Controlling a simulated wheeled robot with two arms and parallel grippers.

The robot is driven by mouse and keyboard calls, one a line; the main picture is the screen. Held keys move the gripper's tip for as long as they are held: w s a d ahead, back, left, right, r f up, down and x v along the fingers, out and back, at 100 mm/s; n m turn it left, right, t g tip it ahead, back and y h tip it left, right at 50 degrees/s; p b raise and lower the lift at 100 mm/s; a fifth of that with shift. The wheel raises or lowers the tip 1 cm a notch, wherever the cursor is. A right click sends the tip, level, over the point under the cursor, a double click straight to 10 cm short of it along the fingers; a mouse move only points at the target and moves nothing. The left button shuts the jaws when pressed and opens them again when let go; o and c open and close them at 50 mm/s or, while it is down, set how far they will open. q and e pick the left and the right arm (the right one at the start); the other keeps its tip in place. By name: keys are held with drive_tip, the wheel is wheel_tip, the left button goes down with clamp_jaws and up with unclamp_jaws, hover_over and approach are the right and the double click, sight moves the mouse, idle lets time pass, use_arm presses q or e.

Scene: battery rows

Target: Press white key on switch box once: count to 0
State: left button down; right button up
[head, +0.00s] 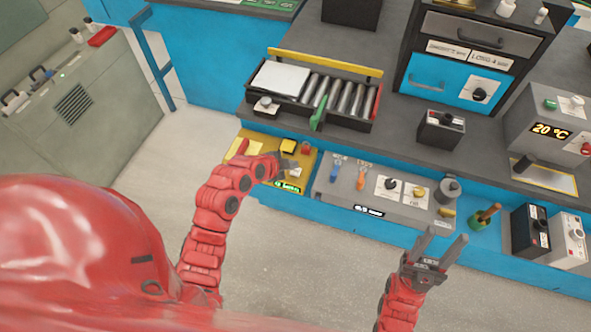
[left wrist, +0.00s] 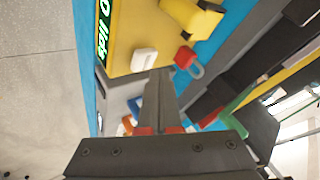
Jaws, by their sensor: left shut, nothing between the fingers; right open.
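The switch box (head: 266,140) is a yellow panel at the front of the bench, left of a grey panel, with a small green-lit display (head: 288,187) on its front edge. In the left wrist view, the white key (left wrist: 144,59) stands on the yellow surface near the lit display (left wrist: 103,28), whose text is cut off. My left gripper (head: 287,167) is over the box. Its fingers (left wrist: 158,73) are shut and empty, with the tips close to the white key; I cannot tell if they touch. My right gripper (head: 446,243) is open and empty, in front of the bench.
On the box are a red part with a loop (left wrist: 185,57) and a yellow-and-black block (left wrist: 192,17). The grey panel (head: 330,200) with switches and knobs is to the right. A roller tray (head: 290,115) stands behind. The floor in front is clear.

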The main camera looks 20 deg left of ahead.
sight(292, 172)
use_arm(q)
drive_tip(key=shift+r+p, duration=0.7)
drive_tip(key=shift+r, duration=1.8)
